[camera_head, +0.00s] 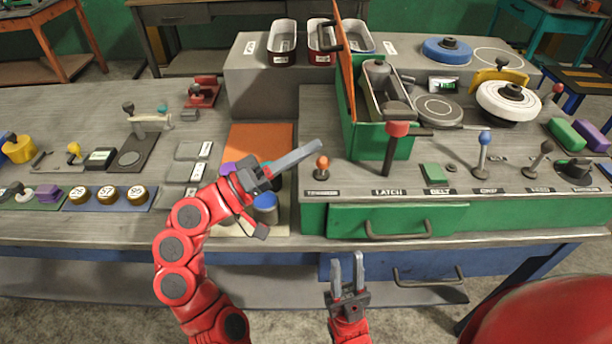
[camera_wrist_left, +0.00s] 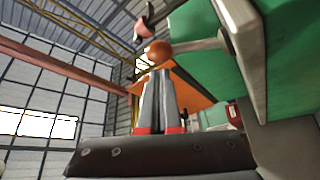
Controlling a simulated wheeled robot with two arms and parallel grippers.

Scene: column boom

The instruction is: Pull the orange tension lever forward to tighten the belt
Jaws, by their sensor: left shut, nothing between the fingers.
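The orange tension lever (camera_head: 322,165) is a short stick with a round orange knob, standing at the left end of the green machine's front panel. My left gripper (camera_head: 316,146) is shut and empty, its fingertips just above and beside the knob in the head view. In the left wrist view the orange knob (camera_wrist_left: 157,51) is just beyond the tips of the shut fingers (camera_wrist_left: 160,72). I cannot tell if they touch. My right gripper (camera_head: 347,258) is open and empty, low in front of the bench.
A red-topped lever (camera_head: 396,132) stands right of the orange one, then a green button (camera_head: 432,172) and a blue-knobbed lever (camera_head: 485,140). A green drawer (camera_head: 400,222) is below. Several parts lie on the left bench.

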